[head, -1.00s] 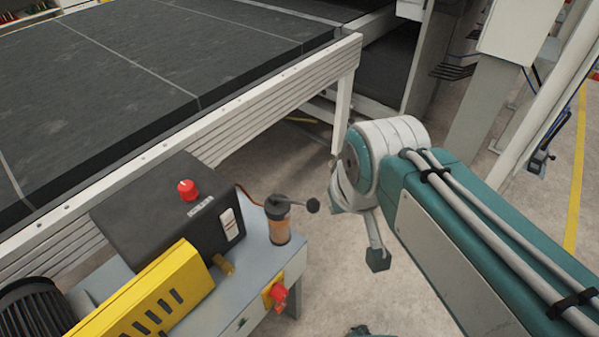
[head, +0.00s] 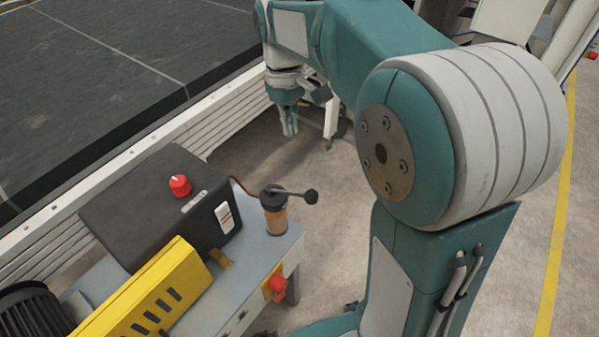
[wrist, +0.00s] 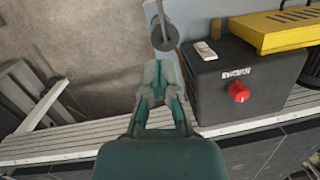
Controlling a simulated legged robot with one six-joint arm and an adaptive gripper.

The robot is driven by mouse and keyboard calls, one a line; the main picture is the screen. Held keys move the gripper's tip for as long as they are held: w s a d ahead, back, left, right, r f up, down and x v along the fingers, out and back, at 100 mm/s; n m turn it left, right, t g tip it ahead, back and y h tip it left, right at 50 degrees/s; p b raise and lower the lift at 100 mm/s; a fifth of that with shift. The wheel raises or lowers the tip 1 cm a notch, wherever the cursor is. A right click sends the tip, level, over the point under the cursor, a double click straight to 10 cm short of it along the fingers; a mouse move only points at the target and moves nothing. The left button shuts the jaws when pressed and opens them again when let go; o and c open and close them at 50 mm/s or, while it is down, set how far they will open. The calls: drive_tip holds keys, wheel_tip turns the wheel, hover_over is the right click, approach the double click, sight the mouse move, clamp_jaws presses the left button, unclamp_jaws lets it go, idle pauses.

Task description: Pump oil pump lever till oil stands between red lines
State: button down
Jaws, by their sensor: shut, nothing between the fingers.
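The oil pump (head: 275,214) is a small upright cylinder with a dark cap and orange oil inside. It stands at the corner of the grey bench. Its lever (head: 311,197) sticks out to the right and ends in a dark knob. A white sight gauge (head: 224,217) sits on the black box; its oil level and red lines are too small to read. My gripper (head: 289,127) points down beyond the pump, apart from it. In the wrist view my gripper (wrist: 160,72) is shut and empty, just below a round dark pump part (wrist: 165,36) in the picture.
The black box (head: 160,205) carries a red knob (head: 180,185). A yellow guard (head: 150,295) and another red knob (head: 277,284) are on the bench. The conveyor's pale side rail (head: 200,120) runs behind. Bare floor lies right of the bench.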

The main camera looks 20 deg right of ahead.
drive_tip(key=shift+w+a+f, duration=0.1)
drive_tip(key=shift+w+f, duration=0.15)
drive_tip(key=shift+w, duration=0.35)
approach(291, 193)
drive_tip(key=d+f, duration=0.1)
drive_tip(key=s+f, duration=0.1)
drive_tip(key=s+d+f, duration=0.1)
drive_tip(key=s+f, duration=0.1)
drive_tip(key=shift+s+d, duration=0.3)
drive_tip(key=shift+w+f, duration=0.1)
